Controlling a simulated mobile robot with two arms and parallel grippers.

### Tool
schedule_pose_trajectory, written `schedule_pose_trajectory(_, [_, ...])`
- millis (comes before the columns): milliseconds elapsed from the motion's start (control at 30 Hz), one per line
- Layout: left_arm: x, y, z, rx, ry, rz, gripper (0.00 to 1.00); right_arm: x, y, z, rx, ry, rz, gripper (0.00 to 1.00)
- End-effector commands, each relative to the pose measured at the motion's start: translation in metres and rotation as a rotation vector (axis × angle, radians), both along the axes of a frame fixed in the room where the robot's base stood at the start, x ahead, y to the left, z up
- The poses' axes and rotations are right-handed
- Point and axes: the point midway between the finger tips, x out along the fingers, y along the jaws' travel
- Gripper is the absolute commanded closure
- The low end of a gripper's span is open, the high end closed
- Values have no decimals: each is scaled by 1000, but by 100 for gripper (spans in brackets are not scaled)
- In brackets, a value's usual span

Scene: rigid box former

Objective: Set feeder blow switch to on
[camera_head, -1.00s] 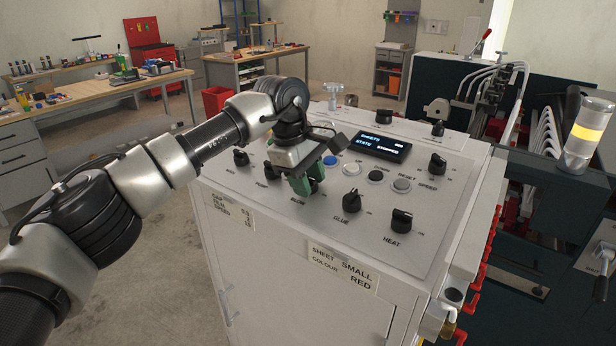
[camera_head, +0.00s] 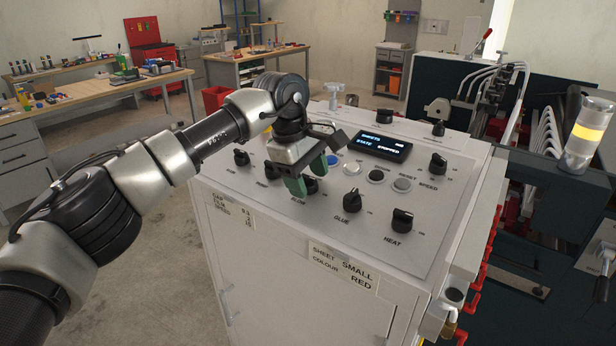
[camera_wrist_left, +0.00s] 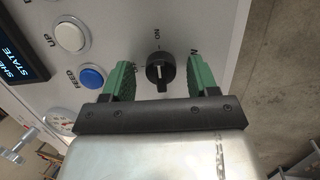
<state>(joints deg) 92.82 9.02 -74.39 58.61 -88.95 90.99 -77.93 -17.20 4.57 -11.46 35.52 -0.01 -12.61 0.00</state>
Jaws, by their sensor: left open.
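The blow switch (camera_head: 311,187) is a small black rotary knob above the "BLOW" label on the sloping grey panel (camera_head: 430,225). My left gripper (camera_head: 306,175) is open just over it, its green fingers partly hiding it. In the left wrist view the knob (camera_wrist_left: 160,71) sits between the two spread fingers, with a visible gap on each side. A white mark shows on the knob, and an "ON" label lies beyond it. The knob's exact setting is hard to tell. My right gripper is not in view.
Close by are the glue knob (camera_head: 352,201), the heat knob (camera_head: 401,220), a blue button (camera_head: 332,160) and more black knobs. A display (camera_head: 380,147) reads "STOPPED". A dark machine (camera_head: 550,120) with a signal light (camera_head: 586,133) stands at the right.

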Motion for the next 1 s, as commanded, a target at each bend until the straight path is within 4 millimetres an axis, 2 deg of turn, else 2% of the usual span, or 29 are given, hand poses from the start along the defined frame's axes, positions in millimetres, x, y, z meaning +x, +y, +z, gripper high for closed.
schedule_pose_trajectory(167, [-1, 7, 25, -3, -7, 2, 41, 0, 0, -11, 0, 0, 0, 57])
schedule_pose_trajectory(300, [-3, 15, 54, -2, -5, 2, 41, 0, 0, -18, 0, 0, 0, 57])
schedule_pose_trajectory(500, [-5, 24, 87, -2, -5, 2, 41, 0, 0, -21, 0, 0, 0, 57])
schedule_pose_trajectory(700, [-6, 28, 101, -2, -3, 0, 41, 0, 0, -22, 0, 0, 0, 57])
schedule_pose_trajectory(1000, [-6, 28, 101, -2, -3, 0, 41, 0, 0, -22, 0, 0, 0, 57])
